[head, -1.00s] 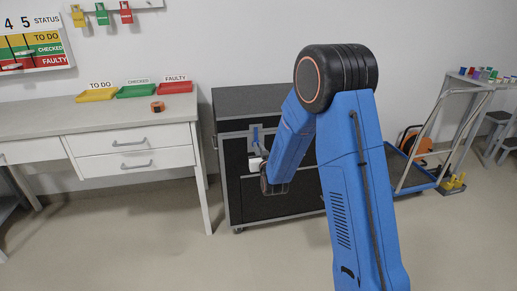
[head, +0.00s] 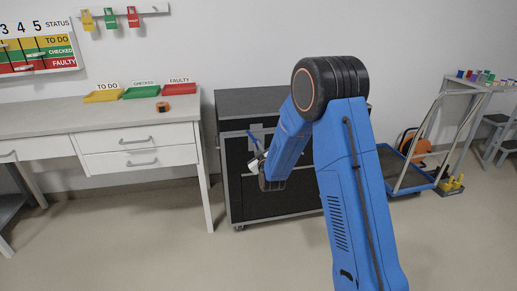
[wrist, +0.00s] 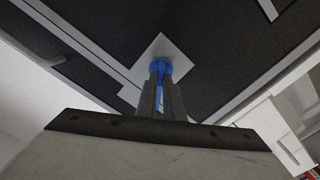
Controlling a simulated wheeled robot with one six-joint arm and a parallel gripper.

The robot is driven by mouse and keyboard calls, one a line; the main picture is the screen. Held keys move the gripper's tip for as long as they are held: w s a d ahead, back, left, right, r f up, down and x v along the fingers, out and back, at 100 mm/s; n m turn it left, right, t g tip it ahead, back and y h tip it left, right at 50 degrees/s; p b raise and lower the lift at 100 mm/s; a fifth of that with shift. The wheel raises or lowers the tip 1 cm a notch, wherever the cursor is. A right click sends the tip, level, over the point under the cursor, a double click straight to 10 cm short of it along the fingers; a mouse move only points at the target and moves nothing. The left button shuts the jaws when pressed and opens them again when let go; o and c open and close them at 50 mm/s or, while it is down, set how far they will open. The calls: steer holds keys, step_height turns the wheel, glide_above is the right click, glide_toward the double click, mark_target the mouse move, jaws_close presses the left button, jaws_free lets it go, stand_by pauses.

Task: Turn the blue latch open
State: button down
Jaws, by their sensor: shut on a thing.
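The blue latch (wrist: 159,67) sits on a pale square plate (wrist: 166,47) on the front of a dark case with grey edges (head: 262,101). My gripper (wrist: 160,83) is shut on the blue latch, with one finger on each side of it; a blue strip shows between the fingers in the wrist view. In the head view my gripper (head: 256,150) is at the upper front of the case, partly behind my blue forearm. The latch is mostly hidden there, and its exact angle is hard to tell.
A white drawer desk (head: 137,146) stands close on the left of the case, with yellow, green and red trays (head: 179,87) on top. A blue trolley (head: 405,172) stands to the right. The floor in front (head: 170,250) is clear.

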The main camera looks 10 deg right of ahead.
steer(key=n, duration=0.7)
steer(key=f+n, duration=0.1)
steer(key=n, duration=0.3)
steer(key=shift+a, duration=0.25)
steer(key=shift+n, duration=0.3)
steer(key=c, duration=1.9)
jaws_free()
steer(key=shift+o, duration=0.2)
steer(key=shift+s, duration=0.1)
steer(key=s, duration=1.7)
steer(key=shift+s, duration=0.15)
steer(key=shift+r, duration=0.15)
